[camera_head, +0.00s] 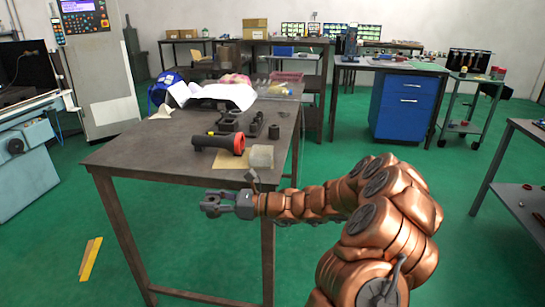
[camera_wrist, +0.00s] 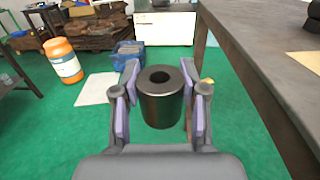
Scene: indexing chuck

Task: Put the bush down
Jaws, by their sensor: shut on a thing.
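The bush (camera_wrist: 161,97) is a dark grey metal cylinder with a round hole in its top. In the wrist view it stands upright between the two finger pads of my gripper (camera_wrist: 161,105), which is shut on it. In the head view my gripper (camera_head: 219,204) is in front of the near edge of the dark table (camera_head: 120,151), out over the floor. The bush is hard to make out in that view. In the wrist view the table (camera_wrist: 255,30) lies to the right of the gripper, with a gap between them.
On the table are a black and red torch-like tool (camera_head: 220,142), a pale block (camera_head: 262,156), dark metal parts (camera_head: 228,122) and white paper (camera_head: 228,94). The front left of the tabletop is bare. An orange and white container (camera_wrist: 63,60) stands on the floor.

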